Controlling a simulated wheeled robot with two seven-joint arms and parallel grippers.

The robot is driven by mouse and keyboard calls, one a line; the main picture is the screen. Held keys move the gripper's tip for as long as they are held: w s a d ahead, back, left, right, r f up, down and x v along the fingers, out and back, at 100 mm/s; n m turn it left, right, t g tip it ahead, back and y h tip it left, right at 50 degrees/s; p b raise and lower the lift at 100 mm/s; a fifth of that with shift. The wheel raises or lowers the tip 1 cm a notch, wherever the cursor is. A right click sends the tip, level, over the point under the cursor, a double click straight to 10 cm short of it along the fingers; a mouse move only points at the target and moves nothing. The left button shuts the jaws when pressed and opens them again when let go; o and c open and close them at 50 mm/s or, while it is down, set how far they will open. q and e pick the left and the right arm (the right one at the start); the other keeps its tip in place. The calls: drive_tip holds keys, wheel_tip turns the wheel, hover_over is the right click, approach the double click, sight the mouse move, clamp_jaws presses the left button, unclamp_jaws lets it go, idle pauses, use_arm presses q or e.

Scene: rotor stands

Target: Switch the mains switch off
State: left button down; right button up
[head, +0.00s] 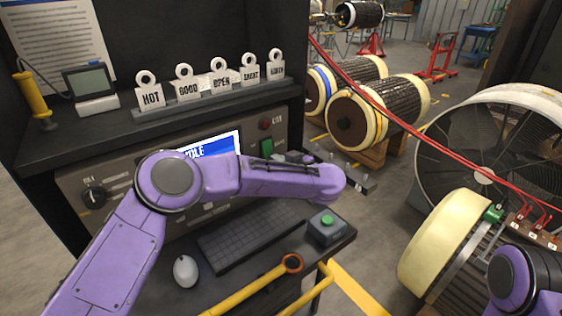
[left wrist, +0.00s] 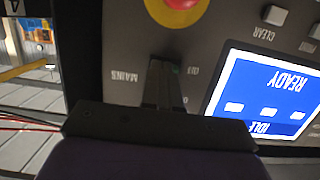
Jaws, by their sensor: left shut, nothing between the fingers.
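My left gripper (head: 291,157) is at the right side of the console's front panel, partly hidden behind my purple forearm. In the left wrist view its dark fingers (left wrist: 163,72) are shut, empty and pointed at the panel between the upside-down MAINS and OFF lettering. They cover the spot where the mains switch sits there. In the head view a green rocker (head: 267,147), which appears to be the mains switch, shows just left of the gripper, by a small label. Whether the fingers touch it I cannot tell. My right gripper is out of view.
A red and yellow button (left wrist: 178,8) is close to the fingers. The lit screen (left wrist: 265,95) reads READY and IDLE. A keyboard (head: 252,236), mouse (head: 185,270) and green-button box (head: 326,226) occupy the desk. Hanging tags (head: 221,80) stand on the shelf. Red cables cross at right.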

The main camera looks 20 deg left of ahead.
use_arm(q)
drive_tip(key=shift+w+f+t+y+b, duration=0.1)
drive_tip(key=shift+f+t+y+b, duration=0.25)
drive_tip(key=shift+t+y, duration=0.15)
idle(0.3)
wheel_tip(320, 180, up, 3)
drive_tip(key=y+b, duration=0.1)
drive_tip(key=t+y+b, duration=0.1)
drive_tip(key=shift+r+t+b, duration=0.2)
drive_tip(key=shift+t+b, duration=0.1)
drive_tip(key=shift+b, duration=0.05)
drive_tip(key=s+d+r+b, duration=0.2)
drive_tip(key=s+r, duration=0.6)
drive_tip(key=s, duration=0.5)
drive_tip(key=shift+d+r, duration=0.4)
drive_tip(key=shift+d, duration=0.25)
